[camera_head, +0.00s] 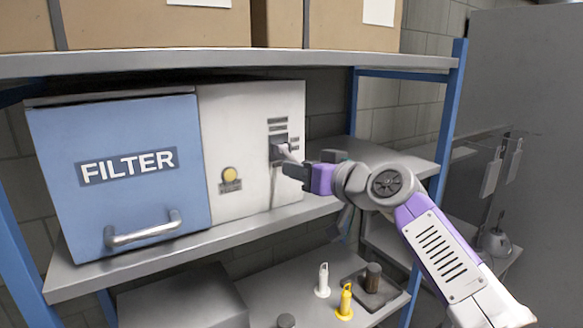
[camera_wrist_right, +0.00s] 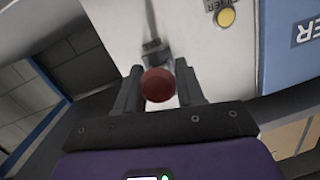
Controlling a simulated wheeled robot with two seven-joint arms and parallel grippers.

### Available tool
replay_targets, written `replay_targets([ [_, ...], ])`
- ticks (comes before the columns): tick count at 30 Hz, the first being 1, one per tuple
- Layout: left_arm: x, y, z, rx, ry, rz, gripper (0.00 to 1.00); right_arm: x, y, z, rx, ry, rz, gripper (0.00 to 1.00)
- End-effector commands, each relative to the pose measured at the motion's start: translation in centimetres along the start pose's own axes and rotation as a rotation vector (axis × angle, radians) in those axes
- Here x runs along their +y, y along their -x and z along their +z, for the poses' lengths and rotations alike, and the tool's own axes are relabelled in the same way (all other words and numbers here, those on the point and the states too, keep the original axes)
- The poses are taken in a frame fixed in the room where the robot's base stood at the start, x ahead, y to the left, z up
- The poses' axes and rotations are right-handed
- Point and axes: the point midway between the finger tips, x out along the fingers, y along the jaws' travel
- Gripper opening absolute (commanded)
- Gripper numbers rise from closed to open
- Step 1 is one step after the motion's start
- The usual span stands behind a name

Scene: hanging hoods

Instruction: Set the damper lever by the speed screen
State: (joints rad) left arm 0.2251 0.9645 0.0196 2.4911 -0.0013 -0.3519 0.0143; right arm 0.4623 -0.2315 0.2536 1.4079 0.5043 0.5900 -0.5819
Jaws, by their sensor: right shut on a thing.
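The damper lever's dark slotted plate (camera_head: 279,149) is on the pale front panel (camera_head: 240,125) right of the blue filter box. Small dark scale marks show above and beside it, too small to read. In the right wrist view the lever's round red knob (camera_wrist_right: 157,85) sits between the fingers. My right gripper (camera_head: 290,162) reaches the plate from the right and is shut on the lever; it also shows in the right wrist view (camera_wrist_right: 163,92). It partly hides the lever in the head view. I cannot make out a speed screen. My left gripper is not in view.
A blue box (camera_head: 120,205) marked FILTER has a front handle. A yellow button (camera_head: 229,174) is on the panel. Cardboard boxes (camera_head: 160,22) stand on the upper shelf. White (camera_head: 323,281) and yellow (camera_head: 345,300) items stand below. A blue post (camera_head: 451,110) rises near my right arm.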

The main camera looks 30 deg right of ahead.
Motion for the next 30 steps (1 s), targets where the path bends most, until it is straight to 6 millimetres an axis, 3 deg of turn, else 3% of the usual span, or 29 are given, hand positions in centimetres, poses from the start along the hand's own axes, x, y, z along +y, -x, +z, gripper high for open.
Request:
replay_targets([
  [19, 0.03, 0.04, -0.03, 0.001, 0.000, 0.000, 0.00, -0.20, 0.34, -1.08, 0.024, 0.002, 0.003, 0.00],
  [20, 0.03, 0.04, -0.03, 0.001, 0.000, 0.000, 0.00, -0.20, 0.34, -1.08, 0.024, 0.002, 0.003, 0.41],
  [21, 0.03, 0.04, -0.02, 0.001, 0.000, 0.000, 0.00, -0.20, 0.34, -1.06, 0.023, 0.002, 0.002, 0.47],
  [24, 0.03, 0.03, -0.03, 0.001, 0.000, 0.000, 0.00, -0.19, 0.29, -0.93, 0.019, 0.002, 0.002, 0.58],
  [30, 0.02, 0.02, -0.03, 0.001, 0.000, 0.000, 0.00, -0.14, 0.20, -0.74, 0.014, 0.002, 0.002, 0.58],
])
